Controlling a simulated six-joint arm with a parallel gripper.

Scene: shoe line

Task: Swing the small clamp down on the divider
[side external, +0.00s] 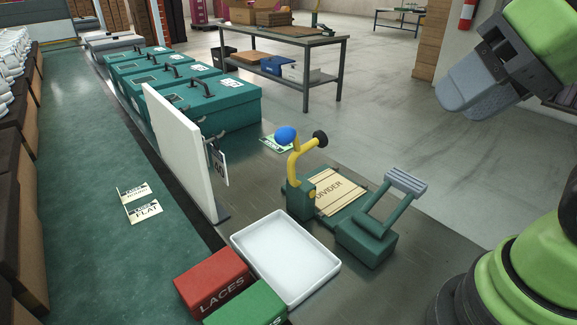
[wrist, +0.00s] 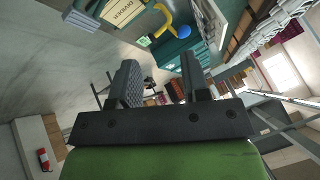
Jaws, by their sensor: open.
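A tan board marked DIVIDER (side external: 338,193) lies on a green fixture in the side view; it also shows in the wrist view (wrist: 124,14). At its left stands a clamp with a bent yellow arm (side external: 293,165), raised upright, with a blue ball (side external: 286,135) and a black round tip (side external: 320,139). The yellow arm (wrist: 163,22) and blue ball (wrist: 184,32) show at the top of the wrist view. At the board's right, a green frame with a grey bar (side external: 406,184) is tilted up. My gripper (side external: 472,90) is open and empty, high at right, apart from the fixture.
A white tray (side external: 285,257) and red and green LACES boxes (side external: 214,281) stand in front of the fixture. A white upright panel (side external: 180,150) stands left of it, with several teal cases (side external: 215,100) behind. The air above the fixture is clear.

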